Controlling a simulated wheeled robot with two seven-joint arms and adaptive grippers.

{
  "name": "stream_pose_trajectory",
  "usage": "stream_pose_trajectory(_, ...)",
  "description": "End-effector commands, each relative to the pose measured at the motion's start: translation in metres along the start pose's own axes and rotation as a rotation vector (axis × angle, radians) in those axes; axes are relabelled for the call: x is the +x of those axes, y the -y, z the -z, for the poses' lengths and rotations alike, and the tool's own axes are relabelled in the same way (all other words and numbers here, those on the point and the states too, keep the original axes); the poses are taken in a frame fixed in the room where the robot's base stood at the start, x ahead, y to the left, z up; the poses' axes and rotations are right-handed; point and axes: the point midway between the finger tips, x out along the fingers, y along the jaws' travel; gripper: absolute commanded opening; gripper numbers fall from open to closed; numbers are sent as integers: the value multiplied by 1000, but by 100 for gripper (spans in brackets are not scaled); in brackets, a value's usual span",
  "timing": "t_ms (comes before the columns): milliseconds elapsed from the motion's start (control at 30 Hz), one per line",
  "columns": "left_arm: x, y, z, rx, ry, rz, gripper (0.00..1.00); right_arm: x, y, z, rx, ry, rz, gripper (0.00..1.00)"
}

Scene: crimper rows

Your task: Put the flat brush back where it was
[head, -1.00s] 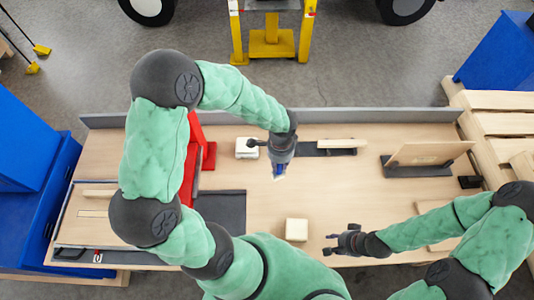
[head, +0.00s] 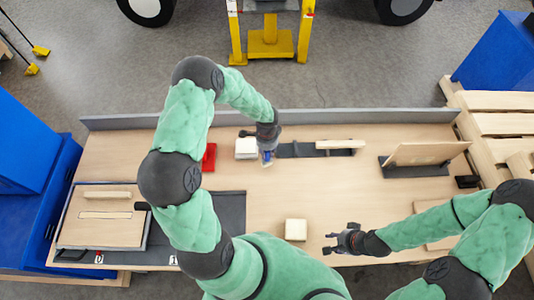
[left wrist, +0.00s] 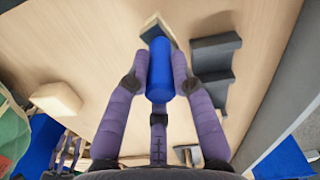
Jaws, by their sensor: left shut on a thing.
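The flat brush (head: 267,158) has a blue handle and a pale end. My left gripper (head: 268,151) is shut on it above the table, just left of the dark grey rest (head: 289,150). In the left wrist view the blue handle (left wrist: 160,75) stands between the purple fingers, with its dark and pale end pointing away from the palm. Grey stepped blocks (left wrist: 215,46) show right of the brush there, apart from it. My right gripper (head: 343,241) is empty near the front edge, with its fingers apart.
A white block (head: 246,147) and a red piece (head: 209,158) stand left of the brush. A wooden bar (head: 340,144) lies on the rest's right part. A tilted board (head: 427,153) stands at right. A pale block (head: 296,229) sits in front. The middle table is clear.

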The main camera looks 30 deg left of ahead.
Motion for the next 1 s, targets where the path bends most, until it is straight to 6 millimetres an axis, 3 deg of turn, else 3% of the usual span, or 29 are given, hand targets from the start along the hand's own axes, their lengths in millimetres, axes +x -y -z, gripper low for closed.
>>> stream_pose_trajectory(133,17,0,0,0,1,-1,0,-3,1,0,0,0,0,40)
stream_pose_trajectory(533,22,0,0,0,0,0,0,2,-1,0,0,0,0,40)
stream_pose_trajectory(567,22,-1,0,1,0,0,30,2,-1,0,0,0,0,40)
stream_pose_trajectory(633,21,-1,0,1,0,0,48,1,0,0,0,0,0,40)
stream_pose_trajectory(1000,20,-1,0,0,0,0,48,0,0,0,0,0,0,40)
